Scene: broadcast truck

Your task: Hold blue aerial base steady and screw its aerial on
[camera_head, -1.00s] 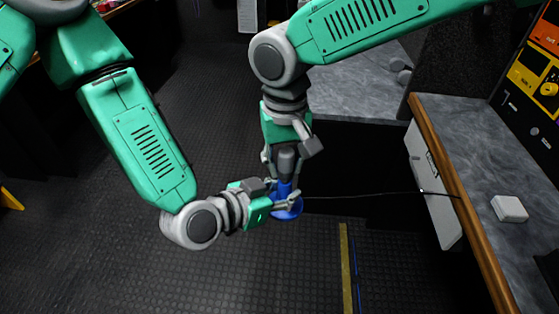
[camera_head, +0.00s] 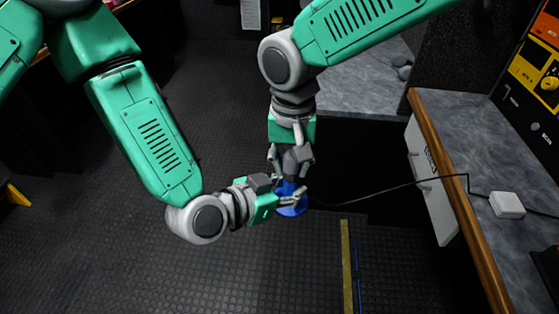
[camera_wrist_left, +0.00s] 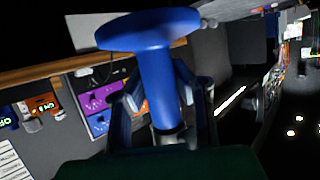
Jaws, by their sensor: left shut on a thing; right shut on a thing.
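The blue aerial base (camera_head: 291,209) has a round flange at the bottom and a stem. It is held in the air above the floor by my left gripper (camera_head: 288,198), which is shut around it from the left. In the left wrist view the blue base (camera_wrist_left: 158,80) fills the middle, its flange uppermost and its stem between the fingers. My right gripper (camera_head: 291,158) points down from above, shut on the dark grey aerial (camera_head: 291,162), directly over the blue stem. The fingers hide the joint, so I cannot tell whether the threads are engaged.
A thin black cable (camera_head: 400,187) runs from near the base to the counter on the right. A white box (camera_head: 507,204) sits on that grey counter with its wooden edge (camera_head: 465,205). Dark studded floor (camera_head: 250,275) lies open below.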

